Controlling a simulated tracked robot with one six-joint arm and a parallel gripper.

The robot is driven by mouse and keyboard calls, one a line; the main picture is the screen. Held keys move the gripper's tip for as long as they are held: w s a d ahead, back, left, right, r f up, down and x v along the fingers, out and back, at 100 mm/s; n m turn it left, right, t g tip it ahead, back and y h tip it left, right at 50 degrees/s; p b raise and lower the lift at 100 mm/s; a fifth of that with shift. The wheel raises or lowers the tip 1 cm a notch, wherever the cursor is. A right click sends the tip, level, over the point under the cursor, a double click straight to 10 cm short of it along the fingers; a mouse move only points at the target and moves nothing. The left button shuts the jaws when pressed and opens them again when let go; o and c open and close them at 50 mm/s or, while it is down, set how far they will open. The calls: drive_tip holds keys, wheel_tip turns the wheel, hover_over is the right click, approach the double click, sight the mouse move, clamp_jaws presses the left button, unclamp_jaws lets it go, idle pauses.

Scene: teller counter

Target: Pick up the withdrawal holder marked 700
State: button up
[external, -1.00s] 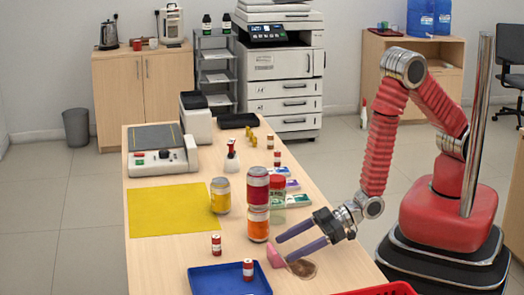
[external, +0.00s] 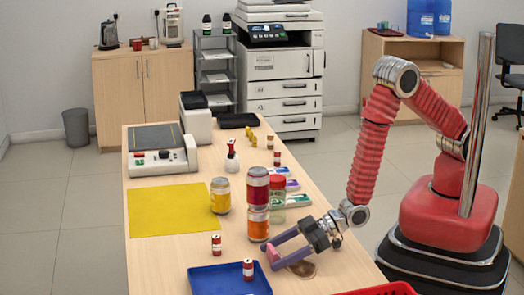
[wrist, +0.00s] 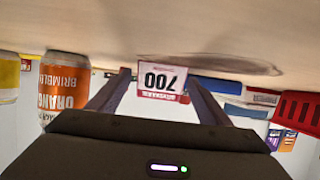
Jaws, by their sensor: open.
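The withdrawal holder (wrist: 160,80) marked 700 shows in the wrist view, upside down, with a white label and a pink-red edge. In the external view it is a small pink piece (external: 272,254) on the counter, partly hidden by my fingers. My gripper (external: 273,256) is open and low over the counter, with one finger on each side of the holder. In the wrist view, my gripper (wrist: 159,80) shows a gap between the holder and the left finger. The right finger is close to it; I cannot tell if they touch.
An orange can (external: 258,225) with a red can (external: 257,190) on top stands just behind my gripper. A blue tray (external: 215,282), a small red-and-white cylinder (external: 216,244) and a red basket (external: 385,289) are near. The yellow mat (external: 165,212) is mostly clear.

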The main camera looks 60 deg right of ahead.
sight(276, 251)
drive_tip(key=shift+c, duration=0.6)
drive_tip(key=c, duration=1)
drive_tip(key=shift+r, duration=5.05)
